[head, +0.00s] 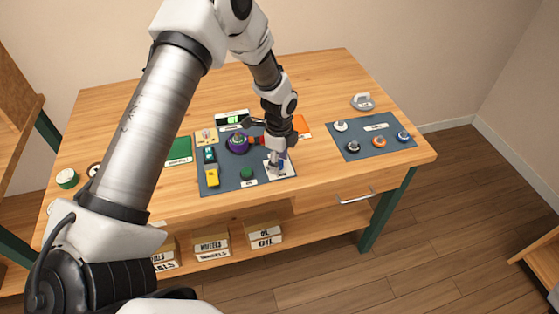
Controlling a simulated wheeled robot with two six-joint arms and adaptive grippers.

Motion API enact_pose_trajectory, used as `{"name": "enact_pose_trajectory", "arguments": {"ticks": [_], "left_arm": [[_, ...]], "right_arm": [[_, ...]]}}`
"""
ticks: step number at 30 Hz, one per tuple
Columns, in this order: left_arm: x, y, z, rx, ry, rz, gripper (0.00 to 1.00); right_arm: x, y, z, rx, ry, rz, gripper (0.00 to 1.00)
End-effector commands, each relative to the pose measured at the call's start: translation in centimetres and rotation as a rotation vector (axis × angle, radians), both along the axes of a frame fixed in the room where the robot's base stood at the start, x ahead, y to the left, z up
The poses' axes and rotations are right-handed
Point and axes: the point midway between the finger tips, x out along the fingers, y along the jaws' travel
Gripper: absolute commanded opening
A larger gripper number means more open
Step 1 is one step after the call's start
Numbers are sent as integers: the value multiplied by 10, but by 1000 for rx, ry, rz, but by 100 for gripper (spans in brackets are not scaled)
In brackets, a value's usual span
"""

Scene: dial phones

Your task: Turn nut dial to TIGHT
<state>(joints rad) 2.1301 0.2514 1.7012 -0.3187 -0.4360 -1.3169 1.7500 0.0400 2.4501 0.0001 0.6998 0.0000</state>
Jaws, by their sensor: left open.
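A white plate (287,171) with a small blue part lies at the front right corner of a dark mat (222,184) on the workbench. It may carry the nut dial, but its markings are too small to read. My left gripper (276,165) is open and points down over this plate. The gripper and wrist hide much of it, and I cannot tell whether the fingers touch anything. My right gripper is not in view.
A purple round part (237,143), a yellow tool (212,176) and a green knob (246,173) share the mat. A second mat (374,146) at the right holds several knobs. A grey round item (362,102) stands behind it. Labelled boxes (211,247) sit on the lower shelf.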

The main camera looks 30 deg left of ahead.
Motion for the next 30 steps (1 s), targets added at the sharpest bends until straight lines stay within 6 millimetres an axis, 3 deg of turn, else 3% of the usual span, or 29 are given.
{"name": "enact_pose_trajectory", "arguments": {"ticks": [10, 15, 30], "left_arm": [[2, -1, 80, 1, -5, -1, 53], [2, -2, 108, 1, -2, -3, 53], [1, -2, 114, 1, 0, -2, 53]], "right_arm": [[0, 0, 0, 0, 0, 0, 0], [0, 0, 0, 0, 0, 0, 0], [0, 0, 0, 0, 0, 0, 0]]}}
